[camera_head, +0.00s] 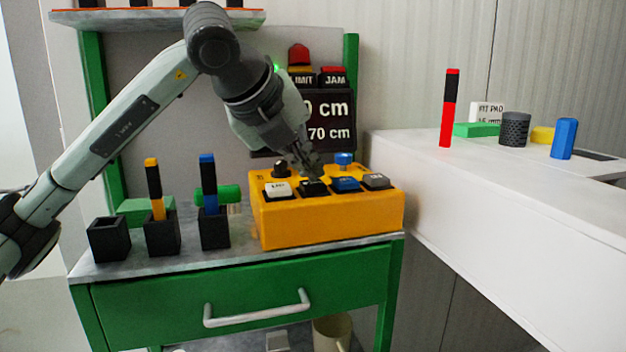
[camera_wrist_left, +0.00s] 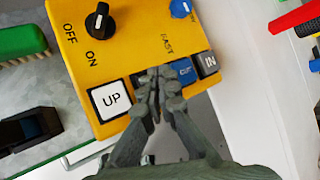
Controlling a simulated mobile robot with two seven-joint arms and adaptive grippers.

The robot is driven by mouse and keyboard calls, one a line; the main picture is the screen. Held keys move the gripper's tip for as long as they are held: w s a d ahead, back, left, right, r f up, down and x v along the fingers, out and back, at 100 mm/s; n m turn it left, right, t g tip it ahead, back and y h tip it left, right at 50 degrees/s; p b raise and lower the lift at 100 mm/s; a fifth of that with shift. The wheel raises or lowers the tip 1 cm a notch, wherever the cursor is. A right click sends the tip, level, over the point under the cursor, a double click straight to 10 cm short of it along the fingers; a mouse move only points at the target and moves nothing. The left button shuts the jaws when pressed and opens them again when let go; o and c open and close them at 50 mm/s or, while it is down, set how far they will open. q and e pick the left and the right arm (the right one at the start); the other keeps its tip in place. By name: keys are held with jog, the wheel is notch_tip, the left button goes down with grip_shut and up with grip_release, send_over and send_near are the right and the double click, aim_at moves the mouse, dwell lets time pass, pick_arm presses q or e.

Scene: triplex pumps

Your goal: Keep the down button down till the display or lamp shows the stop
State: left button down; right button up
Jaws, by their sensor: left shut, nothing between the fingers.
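The yellow control box (camera_head: 325,222) stands on the green bench. Its top carries a white UP button (camera_head: 278,189), a black button (camera_head: 313,188), a blue button (camera_head: 345,184) and a grey button (camera_head: 376,181). My left gripper (camera_head: 311,173) is shut and empty, its tips at the black button. In the left wrist view the shut fingers (camera_wrist_left: 158,78) cover most of that button and its label, right of UP (camera_wrist_left: 111,100). I cannot tell whether it is pressed. The display (camera_head: 328,118) behind is partly hidden by my arm; "0 cm" and "70 cm" show. LIMIT and JAM lamps (camera_head: 334,77) sit above it.
A black ON/OFF knob (camera_wrist_left: 99,21) and a blue knob (camera_head: 344,160) stand behind the buttons. Black holders with an orange marker (camera_head: 156,190) and a blue marker (camera_head: 208,185) are left of the box. A white counter (camera_head: 480,175) with small items is at right.

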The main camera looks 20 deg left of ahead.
aim_at(309, 184)
pick_arm(q)
jog(key=shift+r, duration=0.55)
jog(key=shift+r+p, duration=1.7)
jog(key=shift+r, duration=0.85)
